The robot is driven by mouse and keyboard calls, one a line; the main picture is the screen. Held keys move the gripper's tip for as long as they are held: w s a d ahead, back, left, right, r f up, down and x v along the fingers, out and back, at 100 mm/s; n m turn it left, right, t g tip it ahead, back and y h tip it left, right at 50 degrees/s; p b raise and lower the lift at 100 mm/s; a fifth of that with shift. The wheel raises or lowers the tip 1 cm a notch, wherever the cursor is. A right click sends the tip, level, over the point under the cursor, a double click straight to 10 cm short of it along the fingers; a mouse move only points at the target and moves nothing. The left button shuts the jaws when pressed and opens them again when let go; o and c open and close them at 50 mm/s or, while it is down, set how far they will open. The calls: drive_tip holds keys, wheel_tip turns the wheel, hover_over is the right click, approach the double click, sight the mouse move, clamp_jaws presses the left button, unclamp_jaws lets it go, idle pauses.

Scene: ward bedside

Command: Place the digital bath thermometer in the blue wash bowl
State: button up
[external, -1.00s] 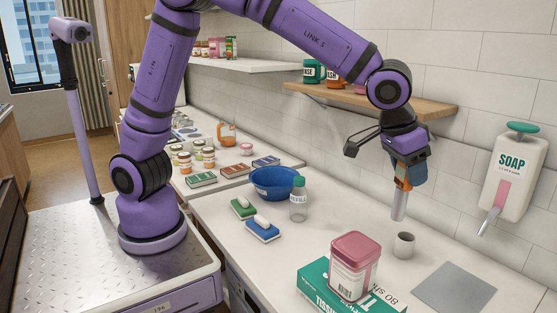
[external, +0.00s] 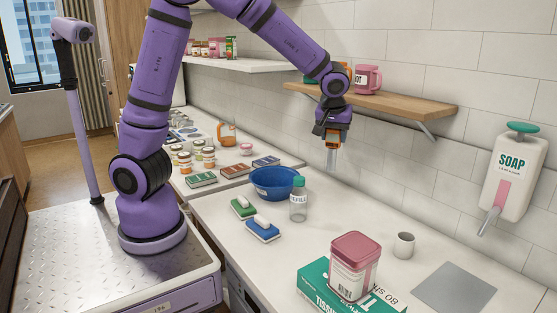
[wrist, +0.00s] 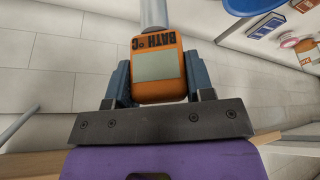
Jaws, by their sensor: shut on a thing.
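The digital bath thermometer (wrist: 158,62) has an orange body marked "BATH °C", a grey display and a pale probe. My gripper (wrist: 158,85) is shut on its orange body, one finger on each side, in the wrist view. In the external view my gripper (external: 332,140) holds the thermometer (external: 331,158) above the counter, probe pointing down. The blue wash bowl (external: 276,184) stands on the counter, to the left of and below the held thermometer. The bowl's edge (wrist: 240,8) also shows at the top right of the wrist view.
A clear bottle with a green cap (external: 299,200) stands right beside the bowl. Green (external: 243,208) and blue (external: 262,229) brushes lie in front. A wooden shelf (external: 400,98) with mugs is close behind my gripper. A grey cup (external: 404,245) and pink-lidded tin (external: 354,265) stand farther right.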

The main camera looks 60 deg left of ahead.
drive_tip(key=s+a+f+n+g+y, duration=0.15)
drive_tip(key=a+n, duration=0.45)
drive_tip(key=a, duration=0.7)
drive_tip(key=s+a+n+g, duration=0.25)
drive_tip(key=a+n, duration=0.25)
drive_tip(key=a, duration=0.8)
wheel_tip(320, 180, down, 15)
drive_tip(key=shift+f, duration=0.2)
drive_tip(key=shift+s, duration=0.1)
drive_tip(key=o, duration=1.2)
drive_tip(key=shift+d, duration=1.95)
